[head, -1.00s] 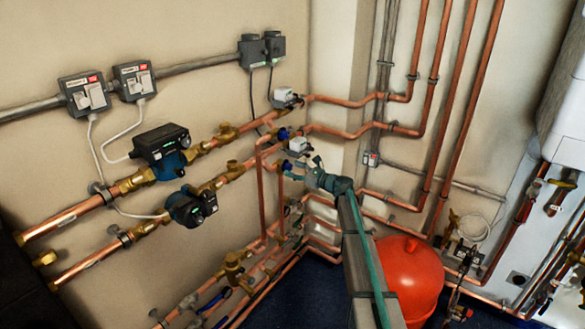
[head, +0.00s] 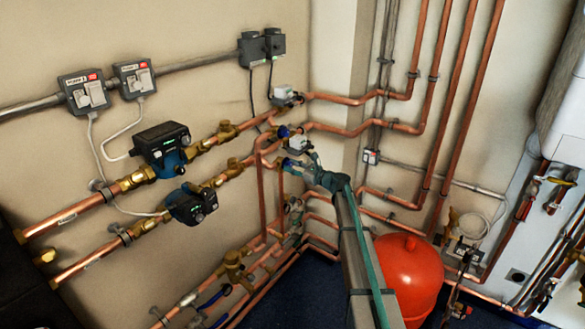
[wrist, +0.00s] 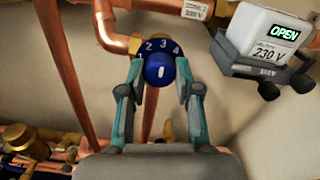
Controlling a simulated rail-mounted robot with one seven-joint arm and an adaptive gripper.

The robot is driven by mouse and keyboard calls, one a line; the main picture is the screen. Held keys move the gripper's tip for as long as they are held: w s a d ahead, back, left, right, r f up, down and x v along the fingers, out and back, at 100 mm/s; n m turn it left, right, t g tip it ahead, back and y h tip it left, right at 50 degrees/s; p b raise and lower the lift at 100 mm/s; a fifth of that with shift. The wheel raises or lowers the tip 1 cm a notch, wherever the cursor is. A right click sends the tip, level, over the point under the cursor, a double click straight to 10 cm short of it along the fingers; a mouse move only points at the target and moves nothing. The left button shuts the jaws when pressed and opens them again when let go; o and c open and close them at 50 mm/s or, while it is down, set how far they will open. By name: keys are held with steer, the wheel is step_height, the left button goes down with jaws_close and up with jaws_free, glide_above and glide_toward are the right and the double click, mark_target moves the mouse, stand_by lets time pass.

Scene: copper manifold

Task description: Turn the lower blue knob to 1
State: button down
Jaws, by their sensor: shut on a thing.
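The lower blue knob (wrist: 160,70) shows in the wrist view with the digits 2, 3 and 4 on its upper rim and a white mark on its face. In the head view the knob (head: 287,164) sits at the lower copper pipe, partly covered by my gripper. My gripper (wrist: 159,72) has one teal finger on each side of the knob and is shut on it. In the head view my gripper (head: 297,165) reaches in from the right. The upper blue knob (head: 284,132) is above, clear of the fingers.
A white actuator box (wrist: 263,42) reading OPEN and 230 V is close at the right of the knob. A copper pipe (wrist: 68,70) runs down at the left. A red tank (head: 408,275) stands beside my arm.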

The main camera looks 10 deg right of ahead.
steer(key=shift+f+b, duration=0.15)
steer(key=shift+b, duration=0.35)
steer(key=n+b, duration=1.5)
steer(key=b, duration=0.6)
steer(key=shift+n+b, duration=0.35)
steer(key=shift+n, duration=0.05)
steer(key=shift+r, duration=0.25)
steer(key=c, duration=0.8)
jaws_free()
steer(key=shift+d, duration=0.1)
